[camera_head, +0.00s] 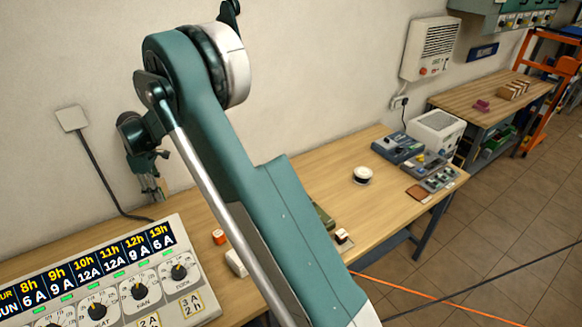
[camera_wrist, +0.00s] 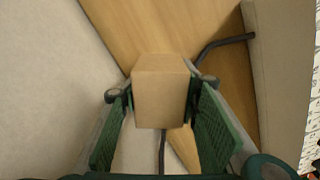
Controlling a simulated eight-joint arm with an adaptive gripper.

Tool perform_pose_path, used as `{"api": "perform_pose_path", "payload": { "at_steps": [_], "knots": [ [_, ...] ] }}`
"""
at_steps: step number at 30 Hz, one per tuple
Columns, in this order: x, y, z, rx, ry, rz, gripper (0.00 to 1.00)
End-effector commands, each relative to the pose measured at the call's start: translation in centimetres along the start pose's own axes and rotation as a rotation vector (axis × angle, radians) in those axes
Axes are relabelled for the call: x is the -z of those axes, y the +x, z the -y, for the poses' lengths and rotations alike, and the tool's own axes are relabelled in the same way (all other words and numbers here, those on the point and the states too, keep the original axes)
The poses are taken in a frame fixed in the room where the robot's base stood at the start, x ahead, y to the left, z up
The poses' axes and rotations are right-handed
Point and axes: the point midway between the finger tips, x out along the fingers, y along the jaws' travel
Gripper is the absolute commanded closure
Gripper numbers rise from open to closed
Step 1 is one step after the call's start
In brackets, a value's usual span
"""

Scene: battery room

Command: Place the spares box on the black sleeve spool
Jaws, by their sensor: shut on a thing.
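A plain tan cardboard box, the spares box (camera_wrist: 160,88), sits between the green pads of my gripper (camera_wrist: 161,98) in the wrist view. My gripper is shut on it and holds it above the bench. In the head view my gripper (camera_head: 150,186) hangs at the left in front of the wall, and I cannot make out the box there. A spool with white flanges and a dark winding (camera_head: 362,175), which looks like the black sleeve spool, stands on the bench to the right of my arm. My gripper is well apart from it.
The wooden bench (camera_head: 390,205) has clear room around the spool. Grey-blue devices (camera_head: 398,147) stand behind it at the right. A small orange item (camera_head: 218,237) lies left of my arm, near the large dial panel (camera_head: 110,285). My arm hides the bench middle.

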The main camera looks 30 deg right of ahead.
Motion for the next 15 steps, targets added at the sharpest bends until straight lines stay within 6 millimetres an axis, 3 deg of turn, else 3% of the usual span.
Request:
{"api": "perform_pose_path", "payload": {
  "at_steps": [3,15],
  "knots": [
    [-3.5,0.1,-2.3,0.0,0.068,0.0,0.8],
    [-13.4,0.3,-8.2,0.0,0.233,0.0,0.8]
  ]
}}
